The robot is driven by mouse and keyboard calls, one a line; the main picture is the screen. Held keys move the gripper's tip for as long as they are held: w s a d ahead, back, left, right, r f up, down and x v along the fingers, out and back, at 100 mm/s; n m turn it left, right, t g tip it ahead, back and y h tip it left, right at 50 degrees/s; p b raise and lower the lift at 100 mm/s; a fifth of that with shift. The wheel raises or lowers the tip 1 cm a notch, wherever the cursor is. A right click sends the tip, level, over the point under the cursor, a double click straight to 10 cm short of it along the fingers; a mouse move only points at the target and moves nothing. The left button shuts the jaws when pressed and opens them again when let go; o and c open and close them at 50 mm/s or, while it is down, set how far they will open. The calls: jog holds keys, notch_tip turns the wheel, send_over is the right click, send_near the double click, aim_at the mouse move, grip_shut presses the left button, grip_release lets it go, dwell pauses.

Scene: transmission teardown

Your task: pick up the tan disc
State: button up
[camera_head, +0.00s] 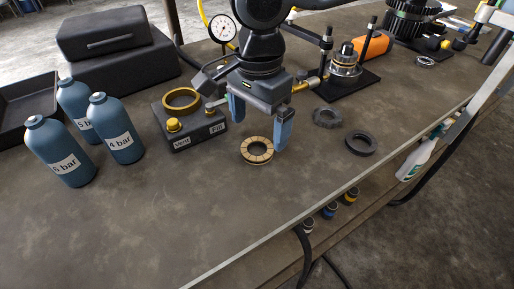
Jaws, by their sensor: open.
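The tan disc (257,150) is a flat ring with dark grooves and a central hole, lying on the dark workbench (190,220). My gripper (260,130) points down over the bench with its two blue fingers spread apart and nothing between them. The fingers show just above the disc in the picture, the right one close to its right edge. The exact height of the fingertips over the disc is hard to tell. The disc shows almost whole.
A black Vent/Fill block (192,131) with a yellow ring stands left of the gripper. Blue bottles (119,130) stand further left. A grey gear (327,117) and a black ring (361,143) lie to the right. The bench front is clear.

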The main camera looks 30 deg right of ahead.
aim_at(257, 152)
jog(key=shift+w+d+f+p, duration=0.1)
jog(key=shift+w+f+p, duration=0.05)
jog(key=shift+f, duration=0.8)
jog(key=shift+w+f+p, duration=0.1)
jog(key=shift+f+p, duration=0.1)
jog(key=shift+f, duration=0.8)
jog(key=shift+w+d+f+p, duration=0.1)
jog(key=shift+w+f+p, duration=0.05)
jog(key=shift+f, duration=0.8)
jog(key=c, duration=1.2)
jog(key=shift+c, duration=0.2)
jog(key=shift+r, duration=0.1)
